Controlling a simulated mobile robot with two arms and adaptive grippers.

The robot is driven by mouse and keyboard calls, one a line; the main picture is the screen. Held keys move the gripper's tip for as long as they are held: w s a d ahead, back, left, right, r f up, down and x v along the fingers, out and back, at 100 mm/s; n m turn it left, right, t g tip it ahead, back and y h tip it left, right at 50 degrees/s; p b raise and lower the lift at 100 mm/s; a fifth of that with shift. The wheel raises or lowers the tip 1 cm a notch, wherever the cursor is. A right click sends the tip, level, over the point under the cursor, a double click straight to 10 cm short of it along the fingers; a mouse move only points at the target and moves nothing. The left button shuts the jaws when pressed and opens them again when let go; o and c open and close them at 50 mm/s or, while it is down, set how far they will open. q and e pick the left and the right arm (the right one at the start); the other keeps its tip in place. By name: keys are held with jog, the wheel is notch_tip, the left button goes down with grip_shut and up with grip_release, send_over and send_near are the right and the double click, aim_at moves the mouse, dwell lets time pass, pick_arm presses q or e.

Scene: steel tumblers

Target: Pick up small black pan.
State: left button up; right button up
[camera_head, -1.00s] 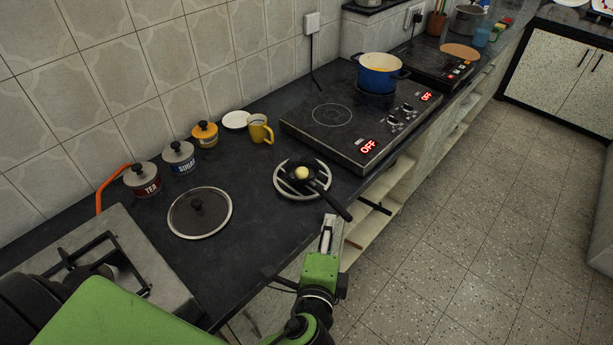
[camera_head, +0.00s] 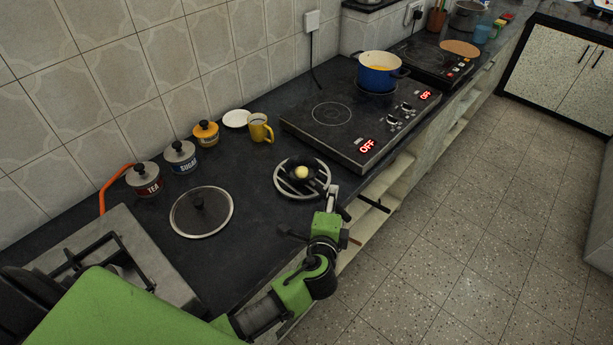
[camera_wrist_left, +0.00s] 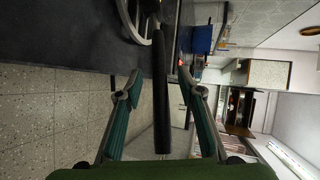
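The small black pan (camera_head: 312,167) sits on a round grey trivet (camera_head: 281,186) on the dark counter, with a small pale yellow item (camera_head: 302,172) in it. Its handle points toward the counter's front edge and is partly covered by my left gripper (camera_head: 333,190) in the head view. In the left wrist view the black handle (camera_wrist_left: 161,100) runs between the two spread fingers of my left gripper (camera_wrist_left: 160,80), with gaps on both sides. My right gripper is not in view.
An induction hob (camera_head: 335,130) with a blue pot (camera_head: 377,80) stands right of the pan. A glass lid (camera_head: 201,213), canisters (camera_head: 181,157) and a yellow mug (camera_head: 260,129) are to the left. The counter's front edge runs beneath my arm.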

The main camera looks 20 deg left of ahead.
pick_arm(q)
jog(key=shift+w+f, duration=0.1)
jog(key=shift+w, duration=0.15)
grip_shut()
